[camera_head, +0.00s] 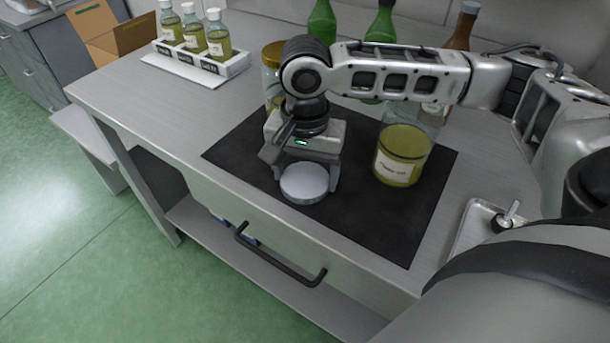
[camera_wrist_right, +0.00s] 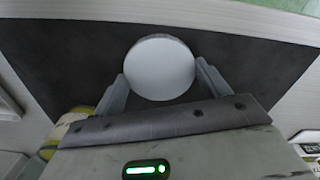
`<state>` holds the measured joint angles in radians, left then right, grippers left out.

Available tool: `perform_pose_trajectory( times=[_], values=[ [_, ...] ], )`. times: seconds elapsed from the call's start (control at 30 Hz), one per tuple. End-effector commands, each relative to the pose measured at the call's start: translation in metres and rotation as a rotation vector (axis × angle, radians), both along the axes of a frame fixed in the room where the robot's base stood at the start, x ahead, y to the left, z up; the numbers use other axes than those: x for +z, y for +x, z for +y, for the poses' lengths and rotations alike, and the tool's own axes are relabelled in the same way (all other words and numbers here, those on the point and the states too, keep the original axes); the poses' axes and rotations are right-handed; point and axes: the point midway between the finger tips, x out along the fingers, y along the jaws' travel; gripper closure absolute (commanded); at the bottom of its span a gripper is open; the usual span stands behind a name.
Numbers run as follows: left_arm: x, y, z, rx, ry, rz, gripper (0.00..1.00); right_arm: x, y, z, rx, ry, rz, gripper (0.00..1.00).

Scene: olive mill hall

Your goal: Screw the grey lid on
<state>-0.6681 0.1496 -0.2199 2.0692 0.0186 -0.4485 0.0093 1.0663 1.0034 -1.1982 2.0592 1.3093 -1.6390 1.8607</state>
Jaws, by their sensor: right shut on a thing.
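The grey lid (camera_head: 304,183) is a flat round disc, held between the fingers of my right gripper (camera_head: 307,187) over the front part of the black mat (camera_head: 420,215). I cannot tell whether it touches the mat. In the right wrist view the lid (camera_wrist_right: 159,68) sits between the two fingers of the right gripper (camera_wrist_right: 162,85). A glass jar (camera_head: 402,158) with yellow-green contents and a white label stands upright on the mat, to the right of the gripper. Its upper part is partly hidden behind my right arm. My left gripper is not in view.
A gold-lidded jar (camera_head: 272,58) stands behind the gripper, partly hidden. Green bottles (camera_head: 322,22) and a brown bottle (camera_head: 463,27) stand at the back. A white rack (camera_head: 232,68) of small bottles is back left. A metal tray (camera_head: 470,232) lies at right. The table's left part is clear.

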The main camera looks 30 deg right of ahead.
Motion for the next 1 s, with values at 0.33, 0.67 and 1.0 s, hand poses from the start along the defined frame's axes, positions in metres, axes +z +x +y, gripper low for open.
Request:
perform_pose_trajectory(
  times=[0.33,0.67,1.0],
  values=[
    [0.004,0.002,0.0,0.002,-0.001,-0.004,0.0,0.02,0.001,0.0,0.0,0.001,-0.003,0.47],
    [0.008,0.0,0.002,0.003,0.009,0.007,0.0,0.09,-0.037,0.028,0.009,0.002,-0.006,0.47],
    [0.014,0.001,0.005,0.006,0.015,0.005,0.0,0.123,-0.097,0.07,0.009,0.001,-0.003,0.47]
  ],
)
